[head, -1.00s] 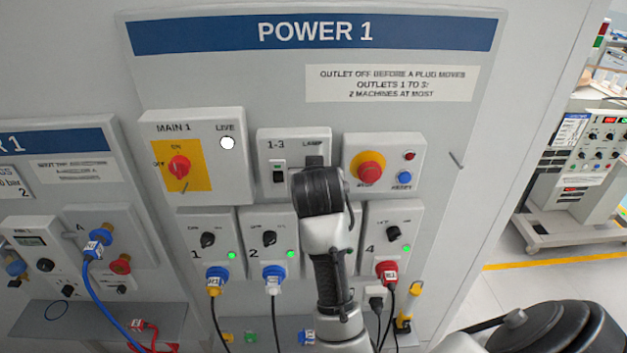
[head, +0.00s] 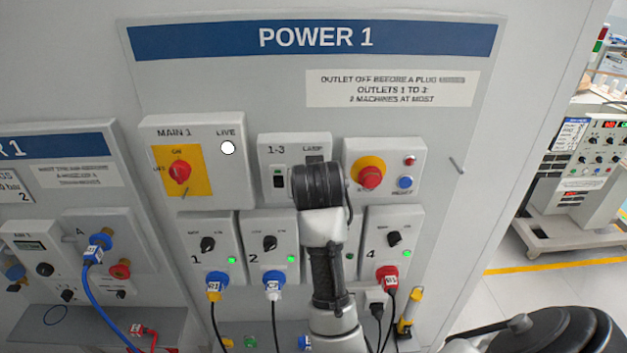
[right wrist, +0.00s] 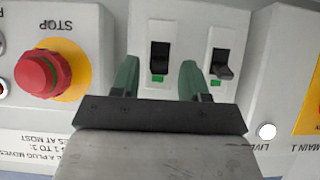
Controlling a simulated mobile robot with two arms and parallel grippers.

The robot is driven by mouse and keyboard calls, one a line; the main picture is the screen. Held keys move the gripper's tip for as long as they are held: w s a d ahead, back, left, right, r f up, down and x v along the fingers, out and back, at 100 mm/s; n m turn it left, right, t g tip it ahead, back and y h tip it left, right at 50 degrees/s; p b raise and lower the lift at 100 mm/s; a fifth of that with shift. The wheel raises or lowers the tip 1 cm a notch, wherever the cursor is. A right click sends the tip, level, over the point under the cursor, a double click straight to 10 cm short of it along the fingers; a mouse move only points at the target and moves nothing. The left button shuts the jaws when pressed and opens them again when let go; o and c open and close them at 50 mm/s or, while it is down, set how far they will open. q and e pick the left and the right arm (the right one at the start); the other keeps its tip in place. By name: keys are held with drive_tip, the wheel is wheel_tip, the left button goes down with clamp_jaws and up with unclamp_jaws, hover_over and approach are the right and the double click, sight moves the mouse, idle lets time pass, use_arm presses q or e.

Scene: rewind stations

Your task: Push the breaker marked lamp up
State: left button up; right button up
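The breaker box (head: 267,153) carries two breakers, labelled 1-3 and LAMP. In the head view the lamp breaker is hidden behind my right arm's wrist. In the right wrist view, which is upside down, the lamp breaker (right wrist: 159,52) is the left one, with a black toggle and a green mark. My right gripper (right wrist: 158,80) is open and empty, with one green fingertip on each side of the lamp breaker's toggle. I cannot tell whether it touches the panel. The 1-3 breaker (head: 279,180) also shows in the right wrist view (right wrist: 222,64). My left gripper is not in view.
The MAIN 1 switch (head: 180,171) is left of the box. The red stop button (head: 370,174) is close on its right. Outlets with blue plugs (head: 217,282) and a red plug (head: 386,276) are below. The panel above the boxes is mostly clear.

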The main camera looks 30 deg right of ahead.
drive_tip(key=b+v, duration=0.2)
drive_tip(key=v, duration=0.9)
drive_tip(key=shift+w, duration=0.1)
